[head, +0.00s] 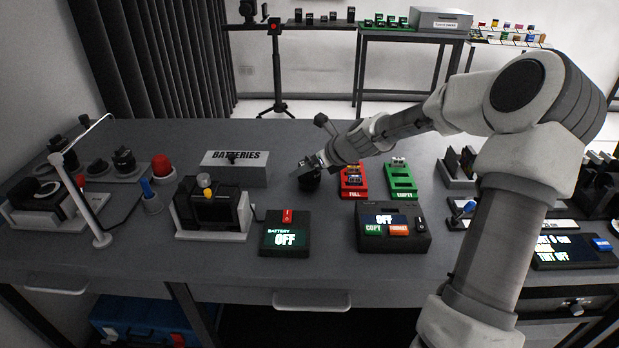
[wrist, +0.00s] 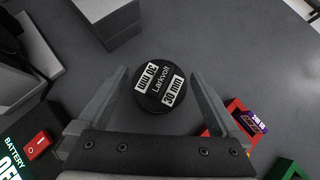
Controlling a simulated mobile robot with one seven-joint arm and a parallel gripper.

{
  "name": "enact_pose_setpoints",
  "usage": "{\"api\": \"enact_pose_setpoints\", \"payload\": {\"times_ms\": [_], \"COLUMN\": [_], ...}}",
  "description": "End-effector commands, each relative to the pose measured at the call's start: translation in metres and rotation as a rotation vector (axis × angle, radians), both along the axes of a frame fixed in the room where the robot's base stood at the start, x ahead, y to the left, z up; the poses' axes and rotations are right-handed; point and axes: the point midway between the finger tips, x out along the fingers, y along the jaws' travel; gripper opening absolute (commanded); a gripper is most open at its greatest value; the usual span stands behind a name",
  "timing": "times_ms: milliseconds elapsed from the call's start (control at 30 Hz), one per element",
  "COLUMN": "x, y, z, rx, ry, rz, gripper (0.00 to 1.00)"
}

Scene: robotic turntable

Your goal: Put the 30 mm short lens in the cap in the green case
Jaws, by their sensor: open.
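I cannot make out a green case for lenses; a green tray marked EMPTY (head: 402,190) stands to the right.
A red tray marked FULL (head: 354,192) stands just right of the lens. A grey BATTERIES box (head: 236,174) is to its left. A battery device (head: 286,240) and a COPY/FORMAT device (head: 393,235) are in front. The table's front middle strip is clear.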

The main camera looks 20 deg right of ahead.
Motion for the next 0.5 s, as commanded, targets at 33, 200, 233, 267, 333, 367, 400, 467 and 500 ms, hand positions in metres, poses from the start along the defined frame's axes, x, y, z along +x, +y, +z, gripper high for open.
{"api": "enact_pose_setpoints", "payload": {"times_ms": [33, 200, 233, 267, 333, 367, 400, 467, 500], "x": [-0.0001, -0.0003, -0.0003, -0.0004, -0.0004, -0.0004, -0.0004, -0.0004, -0.0004], "y": [-0.0002, 0.0, 0.0, 0.0001, 0.0001, 0.0001, 0.0001, 0.0001, 0.0], "z": [0.0004, 0.0005, 0.0005, 0.0006, 0.0006, 0.0006, 0.0006, 0.0006, 0.0006], "rx": [0.0, 0.0, 0.0, 0.0, 0.0, 0.0, 0.0, 0.0, 0.0], "ry": [0.0, 0.0, 0.0, 0.0, 0.0, 0.0, 0.0, 0.0, 0.0], "rz": [0.0, 0.0, 0.0, 0.0, 0.0, 0.0, 0.0, 0.0, 0.0], "gripper": [1.0, 0.8, 0.75, 0.69, 0.57, 0.51, 0.44, 0.33, 0.26]}}
